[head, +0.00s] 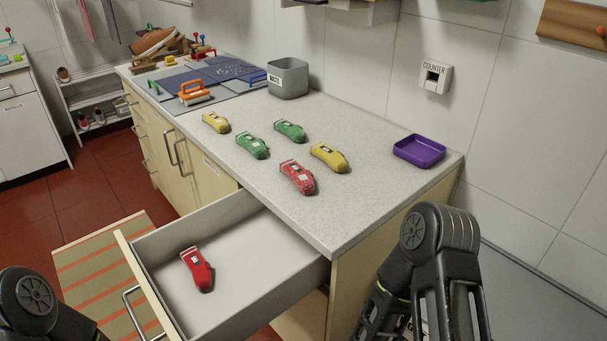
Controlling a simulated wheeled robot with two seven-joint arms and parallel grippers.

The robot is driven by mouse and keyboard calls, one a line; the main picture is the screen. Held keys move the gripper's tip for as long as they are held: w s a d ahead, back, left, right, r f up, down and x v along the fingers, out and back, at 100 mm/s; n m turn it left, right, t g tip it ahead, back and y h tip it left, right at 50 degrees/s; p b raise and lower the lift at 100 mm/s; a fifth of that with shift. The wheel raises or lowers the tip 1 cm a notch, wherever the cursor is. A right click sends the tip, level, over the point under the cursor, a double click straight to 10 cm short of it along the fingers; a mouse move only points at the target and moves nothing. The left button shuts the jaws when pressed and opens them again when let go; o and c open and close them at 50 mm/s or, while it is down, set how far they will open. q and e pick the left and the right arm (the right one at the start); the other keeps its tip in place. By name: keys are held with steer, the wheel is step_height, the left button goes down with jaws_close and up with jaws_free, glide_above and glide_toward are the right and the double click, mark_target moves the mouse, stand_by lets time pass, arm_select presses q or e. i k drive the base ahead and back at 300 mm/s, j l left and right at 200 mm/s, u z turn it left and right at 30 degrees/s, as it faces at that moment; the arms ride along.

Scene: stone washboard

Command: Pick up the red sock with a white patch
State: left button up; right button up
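No sock is plain to see; the red items look like clippers with a pale patch. One red item (297,177) lies on the counter, nearest its front edge among several similar items. Another red item (197,269) lies in the open drawer (255,262), with a pale patch near its upper end. Only black links of my two arms show, at the lower left corner and the lower right. Neither gripper's fingertips are in view, so neither is seen touching a red item.
Two green items (252,146) (290,131) and two yellow ones (216,122) (329,158) lie on the counter (355,210). A grey bin (288,80) stands behind, a purple tray (419,151) at right. The open drawer juts over a striped mat (95,265).

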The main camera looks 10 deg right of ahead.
mark_target(302, 177)
steer(key=k+l+u, duration=0.75)
steer(key=u, duration=0.15)
steer(key=l, duration=0.15)
